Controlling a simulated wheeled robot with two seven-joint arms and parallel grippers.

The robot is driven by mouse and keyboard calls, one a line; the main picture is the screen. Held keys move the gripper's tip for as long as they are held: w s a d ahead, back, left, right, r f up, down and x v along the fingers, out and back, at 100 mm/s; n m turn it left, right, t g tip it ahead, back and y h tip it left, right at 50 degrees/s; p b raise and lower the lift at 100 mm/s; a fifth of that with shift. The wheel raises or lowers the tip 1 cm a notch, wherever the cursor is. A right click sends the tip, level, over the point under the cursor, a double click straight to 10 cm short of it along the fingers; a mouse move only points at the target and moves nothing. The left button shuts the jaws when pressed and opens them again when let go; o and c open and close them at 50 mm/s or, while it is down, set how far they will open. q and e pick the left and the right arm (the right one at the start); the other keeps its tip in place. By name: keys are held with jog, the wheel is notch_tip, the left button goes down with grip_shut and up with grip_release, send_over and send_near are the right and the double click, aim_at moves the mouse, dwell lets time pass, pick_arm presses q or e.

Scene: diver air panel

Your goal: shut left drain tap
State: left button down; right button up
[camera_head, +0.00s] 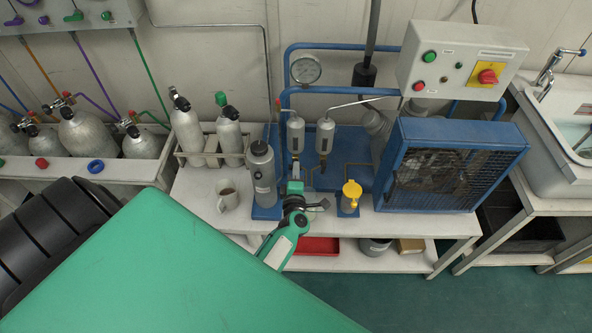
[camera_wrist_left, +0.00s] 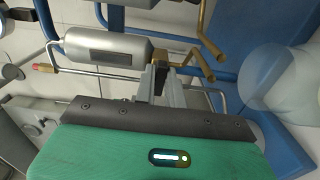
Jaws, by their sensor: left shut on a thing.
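Two grey filter cylinders stand side by side on the blue compressor frame: the left one (camera_head: 296,135) and the right one (camera_head: 326,135). The left drain tap is below the left cylinder, mostly hidden by my gripper in the head view. My left gripper (camera_head: 294,187) reaches up to it from the front. In the left wrist view a grey cylinder (camera_wrist_left: 105,48) lies sideways, with brass tap parts (camera_wrist_left: 203,66) at its lower end. The jaws (camera_wrist_left: 162,78) are shut at these brass parts; the exact contact is hidden. My right gripper is out of view.
A grey bottle (camera_head: 262,172) and a mug (camera_head: 228,197) stand left of my gripper. A yellow-topped container (camera_head: 351,195) and the blue caged fan unit (camera_head: 445,165) are to the right. A red tray (camera_head: 317,246) is on the shelf below.

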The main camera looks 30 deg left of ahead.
pick_arm(q)
jog(key=c, duration=1.5)
grip_release()
jog(key=p+v, duration=0.2)
jog(key=v, duration=1.2)
jog(key=shift+a, duration=0.1)
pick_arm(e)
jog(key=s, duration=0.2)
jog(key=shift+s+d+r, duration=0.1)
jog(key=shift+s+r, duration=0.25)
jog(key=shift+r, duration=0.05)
